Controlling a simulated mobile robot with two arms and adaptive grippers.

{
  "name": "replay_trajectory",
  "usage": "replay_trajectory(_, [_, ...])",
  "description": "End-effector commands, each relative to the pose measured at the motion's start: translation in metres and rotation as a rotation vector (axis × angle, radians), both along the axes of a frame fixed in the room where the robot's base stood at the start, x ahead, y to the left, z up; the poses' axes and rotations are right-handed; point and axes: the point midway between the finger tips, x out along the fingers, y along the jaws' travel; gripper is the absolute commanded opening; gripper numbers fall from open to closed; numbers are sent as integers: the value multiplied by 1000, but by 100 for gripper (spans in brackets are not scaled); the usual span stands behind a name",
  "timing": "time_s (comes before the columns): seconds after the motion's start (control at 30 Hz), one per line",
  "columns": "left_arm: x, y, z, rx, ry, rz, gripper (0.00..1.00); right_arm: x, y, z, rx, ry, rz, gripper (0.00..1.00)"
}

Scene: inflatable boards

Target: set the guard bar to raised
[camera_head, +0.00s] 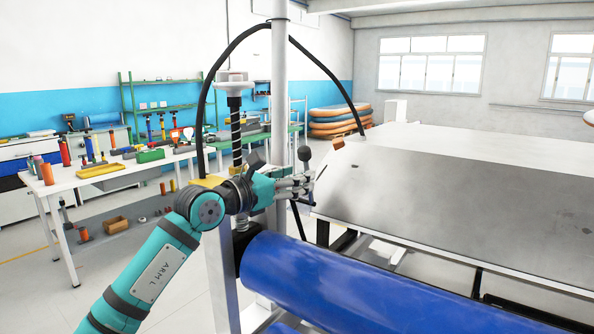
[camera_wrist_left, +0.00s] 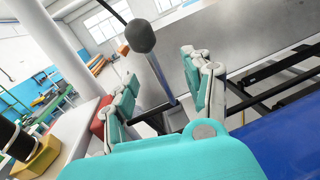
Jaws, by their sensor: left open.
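A lever with a round black knob (camera_head: 304,153) stands beside the grey post, at the near left corner of the metal-topped machine. In the left wrist view the knob (camera_wrist_left: 140,35) tops a grey rod that slants down between my fingers. My left gripper (camera_head: 309,186) is open, just below the knob. In the left wrist view its fingers (camera_wrist_left: 164,80) stand on either side of the rod, with no clear contact. The lower end of the lever is hidden. I cannot tell which part is the guard bar itself. My right gripper is not in view.
A blue roll (camera_head: 350,285) lies along the machine's front, below my left gripper. The metal table top (camera_head: 460,190) fills the right. A grey post (camera_head: 279,90) and a black hose (camera_head: 207,85) stand close behind my left wrist. A white workbench (camera_head: 60,182) is at left.

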Motion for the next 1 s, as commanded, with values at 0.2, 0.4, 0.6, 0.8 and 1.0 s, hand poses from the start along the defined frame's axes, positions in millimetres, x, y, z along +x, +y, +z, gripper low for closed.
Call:
replay_trajectory(0.2, [7,-8,-1,1,1,0,51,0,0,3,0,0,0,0])
replay_trajectory(0.4, [7,-8,-1,1,1,0,51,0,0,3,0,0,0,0])
replay_trajectory(0.6, [7,-7,-1,1,1,0,26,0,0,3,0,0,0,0])
replay_trajectory(0.8, [7,-7,-1,1,1,0,0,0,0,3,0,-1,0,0])
replay_trajectory(1.0, [7,-7,-1,1,1,0,0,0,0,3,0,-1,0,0])
